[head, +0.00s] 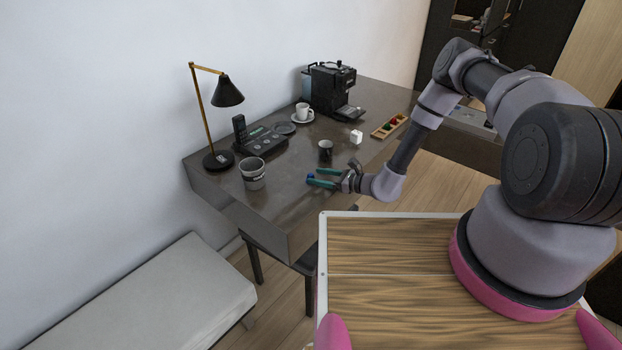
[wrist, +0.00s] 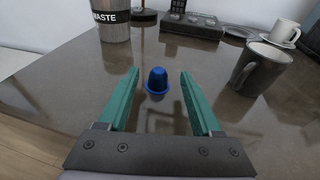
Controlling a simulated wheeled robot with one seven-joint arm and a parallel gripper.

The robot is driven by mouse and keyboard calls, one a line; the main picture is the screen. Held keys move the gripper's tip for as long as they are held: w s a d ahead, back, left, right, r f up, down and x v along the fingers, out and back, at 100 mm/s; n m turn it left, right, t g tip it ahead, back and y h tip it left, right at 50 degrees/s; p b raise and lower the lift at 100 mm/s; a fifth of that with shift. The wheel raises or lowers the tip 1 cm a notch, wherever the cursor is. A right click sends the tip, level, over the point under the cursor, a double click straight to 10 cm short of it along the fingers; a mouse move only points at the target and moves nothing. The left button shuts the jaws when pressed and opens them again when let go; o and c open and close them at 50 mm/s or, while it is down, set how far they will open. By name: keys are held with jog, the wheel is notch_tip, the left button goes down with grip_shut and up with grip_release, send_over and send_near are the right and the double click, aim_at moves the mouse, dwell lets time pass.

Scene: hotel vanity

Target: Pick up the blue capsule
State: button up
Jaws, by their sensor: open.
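The blue capsule (wrist: 157,80) stands on the dark desk in the wrist view, just beyond and between my gripper's two green fingertips. In the head view the blue capsule (head: 310,177) shows as a small blue spot at the tips of the fingers. My gripper (wrist: 158,75) is open, with a finger to each side of the capsule and a gap on both sides. In the head view my gripper (head: 313,176) reaches in low over the desk from the right. Nothing is held between the fingers.
A dark mug (wrist: 262,68) stands close to the right of the fingers. A grey waste bin (wrist: 111,20) stands behind on the left. A phone (head: 240,129), lamp (head: 217,160), white cup (head: 303,111) and coffee machine (head: 331,90) stand farther back. The desk (head: 290,206) in front is clear.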

aim_at(311, 174)
jog(key=x, duration=0.3)
jog(key=shift+w+a, duration=0.1)
jog(key=shift+a, duration=0.15)
jog(key=shift+c, duration=0.3)
grip_shut()
